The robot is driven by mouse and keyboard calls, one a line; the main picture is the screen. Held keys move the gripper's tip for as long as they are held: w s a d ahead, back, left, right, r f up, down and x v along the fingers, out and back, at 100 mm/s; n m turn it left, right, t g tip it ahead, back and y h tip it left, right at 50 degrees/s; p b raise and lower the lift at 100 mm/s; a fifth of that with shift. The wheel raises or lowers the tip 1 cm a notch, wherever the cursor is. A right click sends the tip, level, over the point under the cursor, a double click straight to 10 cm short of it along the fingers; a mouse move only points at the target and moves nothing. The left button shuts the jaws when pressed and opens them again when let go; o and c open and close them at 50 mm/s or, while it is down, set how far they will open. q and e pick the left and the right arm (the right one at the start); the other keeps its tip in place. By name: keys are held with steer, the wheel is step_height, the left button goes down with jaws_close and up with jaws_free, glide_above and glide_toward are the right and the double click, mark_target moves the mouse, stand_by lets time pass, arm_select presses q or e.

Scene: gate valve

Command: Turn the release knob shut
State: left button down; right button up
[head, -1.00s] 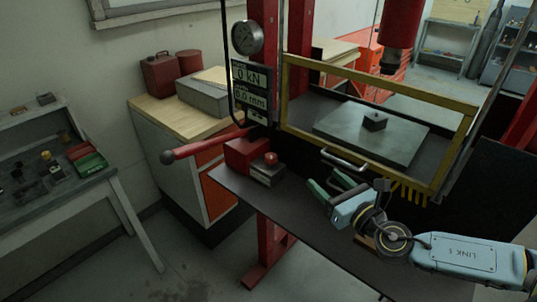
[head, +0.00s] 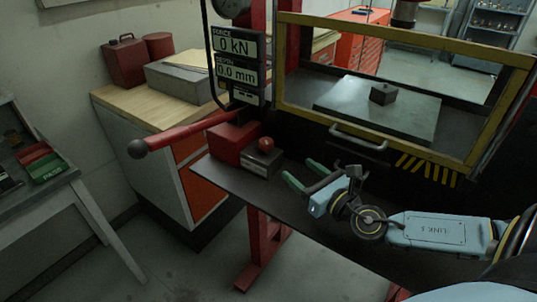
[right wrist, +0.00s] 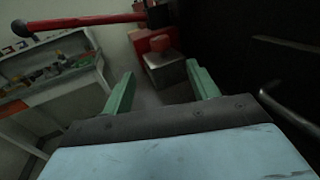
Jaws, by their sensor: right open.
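The release knob (head: 266,143) is a small red knob on top of a grey metal block (head: 262,162), at the left end of the dark press bench. In the right wrist view the knob (right wrist: 160,43) and its block (right wrist: 166,70) show ahead, between and beyond the fingertips. My right gripper (head: 298,173) is open and empty, with green fingers pointing left toward the block. It is apart from the knob, a little to its right and nearer to me. My left gripper is not in view.
A red box (head: 233,138) stands beside the knob block. A red lever (head: 188,132) with a dark ball end sticks out to the left above it. A yellow-framed guard (head: 400,146) with a dark handle (head: 358,137) is behind my right gripper.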

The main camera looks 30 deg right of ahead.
mark_target(270, 147)
steer(key=shift+w, duration=0.35)
arm_select(q)
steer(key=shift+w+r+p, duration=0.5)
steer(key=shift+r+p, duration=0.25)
steer(key=shift+p, duration=0.05)
arm_select(e)
steer(key=w, duration=0.8)
steer(key=w+a, duration=0.1)
steer(key=w, duration=0.3)
steer(key=shift+w, duration=0.3)
steer(key=shift+c, duration=0.2)
steer(key=c, duration=0.9)
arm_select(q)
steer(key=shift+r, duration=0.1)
arm_select(e)
steer(key=shift+c, duration=0.2)
